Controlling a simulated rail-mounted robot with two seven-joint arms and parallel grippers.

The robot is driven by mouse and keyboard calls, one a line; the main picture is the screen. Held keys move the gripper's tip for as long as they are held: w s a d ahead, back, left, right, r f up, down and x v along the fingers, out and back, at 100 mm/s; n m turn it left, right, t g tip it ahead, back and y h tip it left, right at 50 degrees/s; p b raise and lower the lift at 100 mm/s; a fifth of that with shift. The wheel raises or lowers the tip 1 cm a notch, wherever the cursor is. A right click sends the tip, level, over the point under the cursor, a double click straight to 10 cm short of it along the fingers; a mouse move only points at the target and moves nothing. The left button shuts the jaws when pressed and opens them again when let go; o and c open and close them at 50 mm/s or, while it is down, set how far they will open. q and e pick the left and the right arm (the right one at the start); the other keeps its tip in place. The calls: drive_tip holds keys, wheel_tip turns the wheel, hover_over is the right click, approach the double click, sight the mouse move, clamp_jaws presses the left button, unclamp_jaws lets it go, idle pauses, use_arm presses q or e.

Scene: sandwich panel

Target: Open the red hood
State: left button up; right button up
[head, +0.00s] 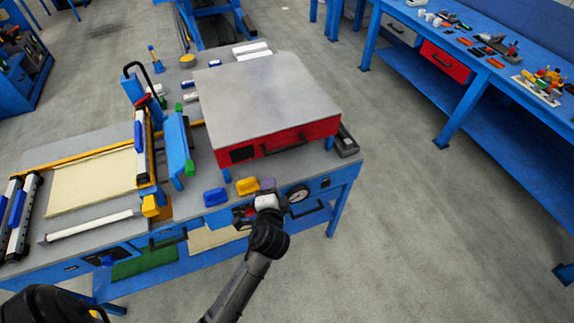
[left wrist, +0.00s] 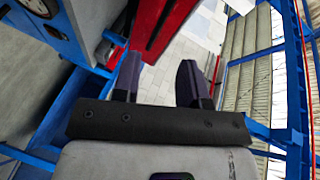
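In the left wrist view a red surface with a dark bar, likely the hood front (left wrist: 166,28), shows beyond the fingers. My left gripper (head: 268,184) is in front of and below the hood, near the bench's front edge, apart from the handle. Its two dark purple fingers (left wrist: 159,80) are spread with nothing between them. My right gripper is not in view.
Blue (head: 215,197) and yellow (head: 247,186) blocks stand on the bench before the hood. A round gauge (head: 298,194) is on the front panel beside my gripper. A blue upright frame (head: 175,145) stands left of the hood. The floor on the right is clear.

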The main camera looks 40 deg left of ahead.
sight(286, 147)
use_arm(q)
drive_tip(key=shift+w+a+f+m+t+y+b, duration=0.25)
drive_tip(key=shift+w+a+f+m+t+b, duration=0.75)
drive_tip(key=shift+w, duration=1.7)
drive_tip(key=shift+w+a+r+m+g+y+b, duration=0.1)
drive_tip(key=shift+w+a+r+g+y+b, duration=0.4)
drive_tip(key=shift+w+a, duration=1.65)
drive_tip(key=shift+w+a+f+m+t+y+b, duration=0.1)
drive_tip(key=shift+w+a+f+m+t+b, duration=0.65)
drive_tip(key=shift+w, duration=2.45)
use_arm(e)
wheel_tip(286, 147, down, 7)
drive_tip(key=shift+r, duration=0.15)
use_arm(q)
drive_tip(key=shift+r+n, duration=0.1)
drive_tip(key=shift+n, duration=0.15)
drive_tip(key=shift+c, duration=0.3)
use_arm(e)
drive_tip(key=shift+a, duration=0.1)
use_arm(q)
clamp_jaws()
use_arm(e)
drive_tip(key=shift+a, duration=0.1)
